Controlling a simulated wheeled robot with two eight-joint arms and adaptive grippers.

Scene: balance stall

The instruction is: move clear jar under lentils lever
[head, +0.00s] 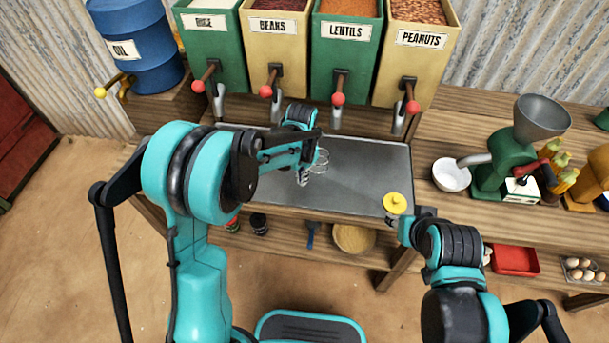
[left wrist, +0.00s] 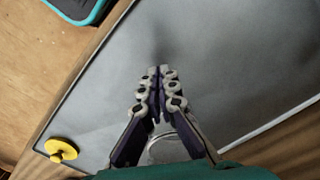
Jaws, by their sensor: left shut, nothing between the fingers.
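The clear jar (head: 321,160) stands on the grey metal tray (head: 365,165), a little in front of the lentils spout and slightly left of it. The lentils bin (head: 346,55) has a red-knobbed lever (head: 338,98) above a metal spout (head: 336,118). My left gripper (head: 302,179) is shut and empty, just left of and in front of the jar. In the left wrist view the closed fingers (left wrist: 161,78) partly hide a clear round shape (left wrist: 168,150), which looks like the jar. My right gripper (head: 405,230) is near the tray's front right corner; its fingers are not clear.
A yellow knobbed lid (head: 395,203) lies at the tray's front right; it also shows in the left wrist view (left wrist: 62,149). Rice, beans and peanuts levers hang beside the lentils one. A white bowl (head: 451,175) and green grinder (head: 505,165) stand right. The tray's middle is clear.

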